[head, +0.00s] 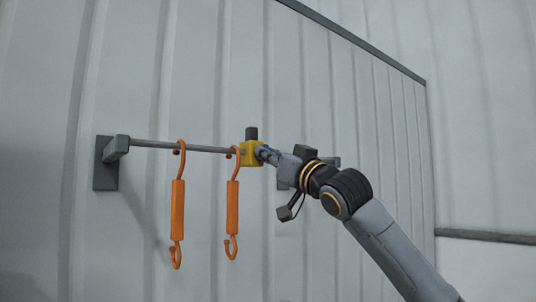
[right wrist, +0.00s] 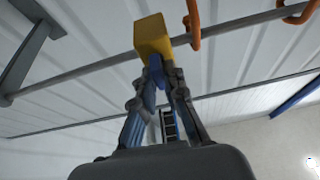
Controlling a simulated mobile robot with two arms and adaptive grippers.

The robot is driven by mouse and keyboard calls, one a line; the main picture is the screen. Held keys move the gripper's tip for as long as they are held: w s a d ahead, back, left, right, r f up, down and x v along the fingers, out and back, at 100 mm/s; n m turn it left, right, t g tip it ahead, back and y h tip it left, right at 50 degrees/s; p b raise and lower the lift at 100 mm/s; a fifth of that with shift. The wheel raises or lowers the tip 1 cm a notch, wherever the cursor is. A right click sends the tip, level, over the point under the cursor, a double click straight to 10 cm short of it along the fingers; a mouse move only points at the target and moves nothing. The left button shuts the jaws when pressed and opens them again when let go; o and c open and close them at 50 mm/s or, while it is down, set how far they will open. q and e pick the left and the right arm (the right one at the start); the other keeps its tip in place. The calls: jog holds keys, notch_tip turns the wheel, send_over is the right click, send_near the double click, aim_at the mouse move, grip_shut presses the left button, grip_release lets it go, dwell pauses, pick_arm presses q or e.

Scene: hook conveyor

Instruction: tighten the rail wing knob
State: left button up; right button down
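A yellow clamp block (head: 250,154) sits on the grey rail (head: 205,148), with a dark stub on its top. The block also shows in the right wrist view (right wrist: 153,36). A small blue part, which looks like the wing knob (right wrist: 155,72), is on the block's near face and is partly covered by my fingers. My right gripper (head: 264,153) reaches it from the right. In the right wrist view its fingertips (right wrist: 157,66) come together on the blue part, right up against the block. My left gripper is not in view.
Two orange hooks (head: 177,210) (head: 233,207) hang from the rail left of the block, the nearer one close beside it. A dark wall bracket (head: 106,165) holds the rail's left end. Ribbed wall panels stand close behind.

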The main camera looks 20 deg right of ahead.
jog(key=shift+f, duration=0.1)
jog(key=shift+a+r+m+g+h+p, duration=0.1)
jog(key=shift+m+g+h+p, duration=0.9)
jog(key=shift+m, duration=3.4)
jog(key=shift+a+r+m+g+h+b, duration=0.1)
jog(key=shift+m+g+h, duration=1)
jog(key=shift+m, duration=3.3)
jog(key=shift+r+m+g+h+p, duration=0.1)
jog(key=shift+m+g+h+p, duration=0.35)
jog(key=shift+m+h, duration=2.65)
jog(key=m+y, duration=0.2)
jog(key=m, duration=0.1)
jog(key=shift+f+y, duration=0.15)
jog(key=shift+y, duration=0.15)
jog(key=c, duration=1.4)
grip_release()
jog(key=shift+d, duration=0.1)
